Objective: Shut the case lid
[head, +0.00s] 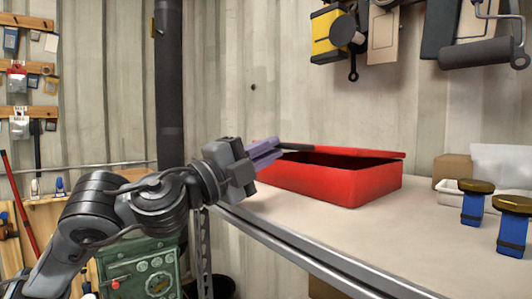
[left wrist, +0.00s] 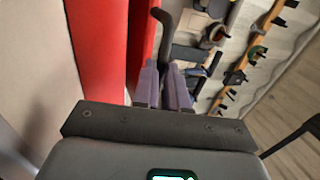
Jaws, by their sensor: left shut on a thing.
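A red case (head: 325,183) sits on the workbench in the head view. Its red lid (head: 355,152) is lowered to a shallow tilt, with a dark gap between it and the case body. A dark handle (head: 297,147) is at the lid's left end. My left gripper (head: 280,147) has its purple fingers shut on this handle. In the left wrist view, the fingers (left wrist: 163,72) are close together at the dark handle (left wrist: 166,38), beside red case surfaces (left wrist: 98,45). The fingertips' exact contact is partly hidden. My right gripper is not in view.
The workbench (head: 290,222) has free room in front of the case. Two blue objects with brass-coloured tops (head: 472,208) stand at the right. A cardboard box (head: 452,168) and a white bin (head: 500,165) are behind them. Tools hang on the wall above.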

